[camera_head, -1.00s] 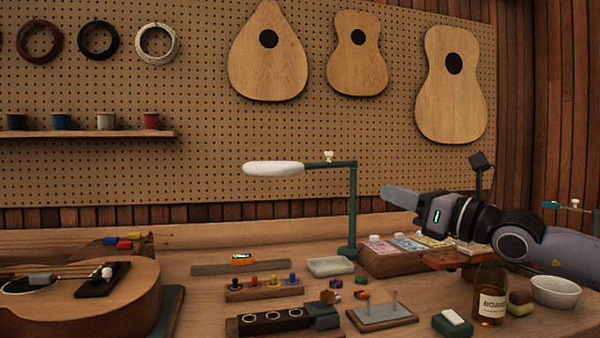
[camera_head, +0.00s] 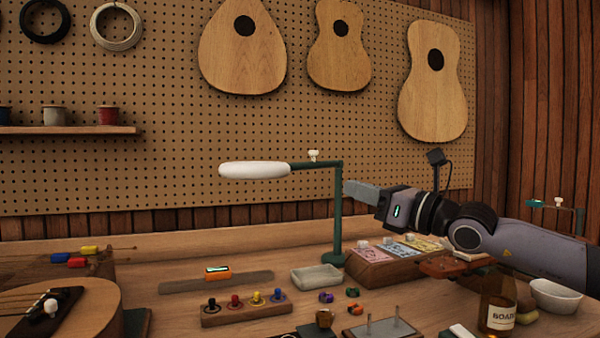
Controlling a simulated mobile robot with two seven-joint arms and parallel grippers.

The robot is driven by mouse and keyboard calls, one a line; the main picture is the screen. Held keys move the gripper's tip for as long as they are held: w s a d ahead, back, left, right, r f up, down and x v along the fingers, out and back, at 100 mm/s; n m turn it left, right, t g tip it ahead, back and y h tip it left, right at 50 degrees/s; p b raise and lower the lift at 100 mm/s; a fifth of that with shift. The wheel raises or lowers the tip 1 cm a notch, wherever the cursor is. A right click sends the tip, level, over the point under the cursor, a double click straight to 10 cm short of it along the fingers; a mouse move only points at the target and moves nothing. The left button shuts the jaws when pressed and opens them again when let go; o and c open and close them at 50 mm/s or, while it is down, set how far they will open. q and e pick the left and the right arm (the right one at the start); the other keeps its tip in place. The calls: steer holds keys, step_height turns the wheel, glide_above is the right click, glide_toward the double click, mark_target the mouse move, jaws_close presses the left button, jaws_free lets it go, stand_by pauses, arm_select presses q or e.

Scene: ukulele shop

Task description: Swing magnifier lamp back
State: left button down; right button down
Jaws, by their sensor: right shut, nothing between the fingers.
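The magnifier lamp (camera_head: 338,215) stands on the bench, with a dark green upright post and a horizontal arm pointing left. Its white oval head (camera_head: 254,170) is at the arm's left end, in front of the pegboard. A small white knob (camera_head: 313,155) sits on top of the arm. My right gripper (camera_head: 350,190) comes in from the right and is shut and empty. Its fingertips are just right of the post in the picture; whether they touch it I cannot tell. My left gripper is not in view.
Below the lamp are a pale tray (camera_head: 317,278), a box of string packets (camera_head: 385,255) and a peg rack (camera_head: 243,310). A bottle (camera_head: 497,303) and white bowl (camera_head: 556,295) stand under my right arm. A ukulele body (camera_head: 60,310) lies at left.

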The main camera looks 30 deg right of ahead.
steer(key=p+x, duration=0.8)
steer(key=x, duration=0.6)
steer(key=shift+w+a, duration=0.1)
stand_by(0.6)
